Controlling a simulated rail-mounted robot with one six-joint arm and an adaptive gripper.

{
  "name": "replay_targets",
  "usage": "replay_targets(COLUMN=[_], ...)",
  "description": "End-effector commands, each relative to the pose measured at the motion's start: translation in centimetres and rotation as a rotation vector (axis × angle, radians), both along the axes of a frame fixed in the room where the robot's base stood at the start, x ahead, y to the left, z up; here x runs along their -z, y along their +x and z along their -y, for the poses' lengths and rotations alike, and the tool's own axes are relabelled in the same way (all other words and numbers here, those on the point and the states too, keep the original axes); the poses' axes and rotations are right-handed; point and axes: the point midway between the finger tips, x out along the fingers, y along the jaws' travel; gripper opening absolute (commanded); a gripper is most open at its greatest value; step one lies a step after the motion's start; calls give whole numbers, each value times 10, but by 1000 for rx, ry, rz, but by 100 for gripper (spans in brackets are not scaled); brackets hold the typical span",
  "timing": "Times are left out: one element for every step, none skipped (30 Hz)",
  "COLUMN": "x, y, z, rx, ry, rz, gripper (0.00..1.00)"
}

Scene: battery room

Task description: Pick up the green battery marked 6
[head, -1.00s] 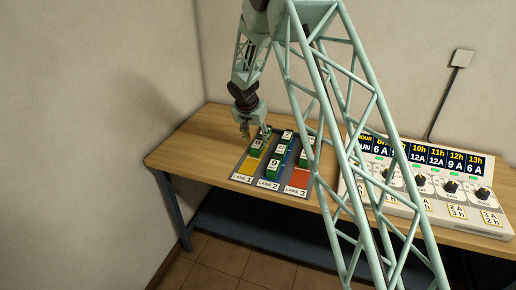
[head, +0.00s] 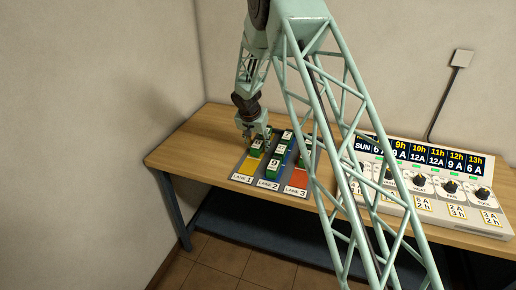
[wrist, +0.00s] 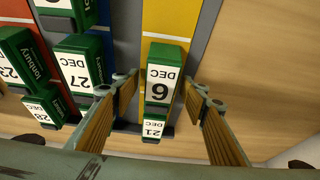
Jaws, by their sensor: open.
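The green battery marked 6 (wrist: 163,80), with a white DEC label, is in the yellow lane in the wrist view. It reads upside down there. My gripper (wrist: 160,88) is open, with one finger on each side of this battery; whether the fingers touch it I cannot tell. A second green battery marked 21 (wrist: 153,127) is right behind it in the same lane. In the head view my gripper (head: 254,137) is over the batteries of lane 1, and a green battery (head: 256,147) shows just below it, its number too small to read.
Green batteries marked 27 (wrist: 77,75) and 28 (wrist: 42,110) are in the lanes beside it. A battery marked 9 (head: 273,163) is in lane 2. A control panel (head: 425,190) with knobs stands at the right. The wooden table (head: 185,150) is bare at the left.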

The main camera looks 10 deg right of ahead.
Motion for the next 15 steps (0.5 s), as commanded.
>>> replay_targets(x=[0, 0, 0, 0, 0, 0, 0, 0, 0, 0, 0, 0, 0, 0, 0], y=[0, 0, 0, 0, 0, 0, 0, 0, 0, 0, 0, 0, 0, 0, 0], z=[0, 0, 0, 0, 0, 0, 0, 0, 0, 0, 0, 0, 0, 0, 0], rx=[0, 0, 0, 0, 0, 0, 0, 0, 0, 0, 0, 0, 0, 0, 0], ry=[0, 0, 0, 0, 0, 0, 0, 0, 0, 0, 0, 0, 0, 0, 0], rz=[0, 0, 0, 0, 0, 0, 0, 0, 0, 0, 0, 0, 0, 0, 0], gripper=[40, 40, 40, 40, 40, 40, 40, 40, 40, 39, 37, 33, 30, 28, 24])
